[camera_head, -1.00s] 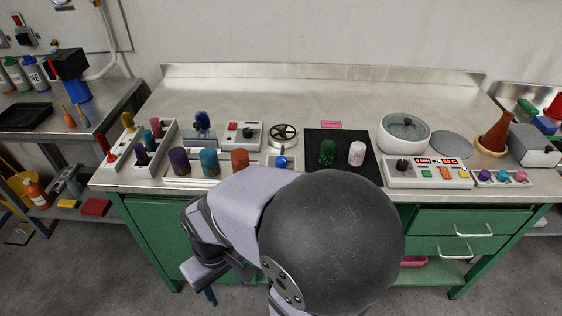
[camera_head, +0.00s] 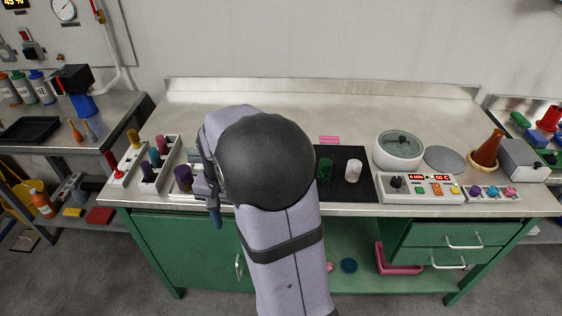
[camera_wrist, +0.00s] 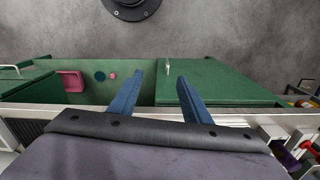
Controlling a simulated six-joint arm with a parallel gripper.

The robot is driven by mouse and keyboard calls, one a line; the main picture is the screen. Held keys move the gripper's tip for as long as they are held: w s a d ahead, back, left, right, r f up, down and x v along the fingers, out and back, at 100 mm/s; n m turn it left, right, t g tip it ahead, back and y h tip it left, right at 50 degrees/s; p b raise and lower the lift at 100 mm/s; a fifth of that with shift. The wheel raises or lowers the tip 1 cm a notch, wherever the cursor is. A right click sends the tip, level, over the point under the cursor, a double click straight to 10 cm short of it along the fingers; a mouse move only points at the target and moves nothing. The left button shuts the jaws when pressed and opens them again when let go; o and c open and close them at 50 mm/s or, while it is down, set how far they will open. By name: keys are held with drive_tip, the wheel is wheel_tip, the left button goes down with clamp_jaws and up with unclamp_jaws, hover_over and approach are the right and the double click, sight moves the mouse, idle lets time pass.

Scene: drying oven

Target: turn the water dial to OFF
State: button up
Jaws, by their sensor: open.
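No control that I can identify as the water dial shows now. A small blue knob by the bench's front edge, seen a second ago, is hidden behind my arm, as are the handwheel and the red-buttoned box; I cannot read a water label on any of them. My gripper (camera_head: 214,205) is at the bench's front edge, just right of the purple cylinder (camera_head: 183,178), with its fingers pointing down. In the wrist view my gripper (camera_wrist: 158,82) is open, with two blue fingers apart and nothing between them.
The metal bench (camera_head: 350,110) is clear at the back. A lever panel (camera_head: 127,165) stands at the left. A black mat (camera_head: 340,190) with green and white cylinders, a control box (camera_head: 420,188) and a white round pot (camera_head: 399,149) stand at the right. Green cabinets (camera_head: 185,255) are below.

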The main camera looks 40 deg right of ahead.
drive_tip(key=w+d+r+m+p, duration=0.1)
drive_tip(key=d+r+m+p, duration=0.1)
drive_tip(key=d+m, duration=0.2)
drive_tip(key=w+d+r+m+p, duration=0.2)
drive_tip(key=d+m, duration=0.3)
drive_tip(key=d, duration=0.5)
drive_tip(key=w+d+r+m+p, duration=0.1)
drive_tip(key=d+r+m+p, duration=0.1)
drive_tip(key=d, duration=0.5)
drive_tip(key=shift+w+d+r+m+p, duration=0.15)
drive_tip(key=shift+w+r+m, duration=0.1)
drive_tip(key=shift+m, duration=0.35)
drive_tip(key=shift+w+d+r+m+p, duration=0.15)
drive_tip(key=shift+r+m, duration=0.1)
drive_tip(key=shift+m, duration=0.35)
drive_tip(key=shift+s, duration=0.1)
drive_tip(key=shift+f+p, duration=1.15)
drive_tip(key=shift+f, duration=2.55)
drive_tip(key=shift+c, duration=0.4)
drive_tip(key=c, duration=1)
